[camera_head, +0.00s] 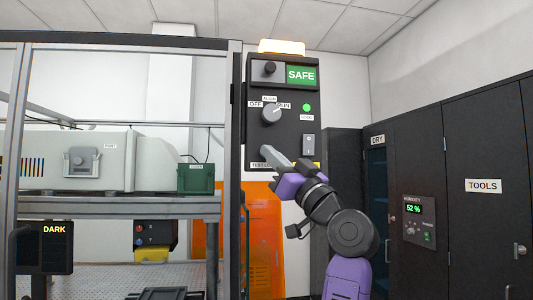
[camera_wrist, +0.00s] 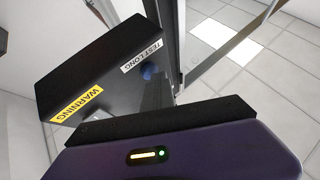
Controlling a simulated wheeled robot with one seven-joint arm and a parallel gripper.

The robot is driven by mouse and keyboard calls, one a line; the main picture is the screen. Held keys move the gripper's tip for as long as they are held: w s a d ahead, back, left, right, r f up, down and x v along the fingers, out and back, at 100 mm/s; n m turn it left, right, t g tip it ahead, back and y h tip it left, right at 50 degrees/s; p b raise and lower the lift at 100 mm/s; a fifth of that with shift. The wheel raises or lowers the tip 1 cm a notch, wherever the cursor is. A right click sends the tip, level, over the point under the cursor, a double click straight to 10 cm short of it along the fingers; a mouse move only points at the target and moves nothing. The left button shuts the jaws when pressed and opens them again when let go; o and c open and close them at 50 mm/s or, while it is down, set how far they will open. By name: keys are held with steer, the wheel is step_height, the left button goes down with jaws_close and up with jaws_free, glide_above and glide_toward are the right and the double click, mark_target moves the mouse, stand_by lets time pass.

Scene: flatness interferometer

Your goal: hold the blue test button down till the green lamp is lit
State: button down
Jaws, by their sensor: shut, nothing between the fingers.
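The black control panel (camera_head: 291,140) stands behind my gripper (camera_head: 267,154). My gripper is shut and empty, its tip in front of the panel's lower left, just above the test label (camera_head: 262,165). The blue test button is hidden behind it in the head view. In the wrist view the blue button (camera_wrist: 150,71) shows at the panel's edge beside the TEST LONG label (camera_wrist: 139,56), beyond the dark edge of my gripper. I cannot tell whether the tip touches or presses it. The green lamp (camera_head: 307,107) shows bright green on the panel's right side.
Above are a green SAFE sign (camera_head: 301,75) and a glowing amber light (camera_head: 282,47). A framed enclosure (camera_head: 236,130) stands left, dark cabinets (camera_head: 485,150) right.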

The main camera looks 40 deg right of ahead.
steer(key=shift+s, duration=0.1)
stand_by(0.7)
steer(key=shift+s+a, duration=0.45)
steer(key=shift+s, duration=0.15)
steer(key=shift+s+a, duration=0.7)
steer(key=shift+s, duration=0.35)
steer(key=shift+s+a, duration=0.7)
steer(key=shift+s, duration=0.3)
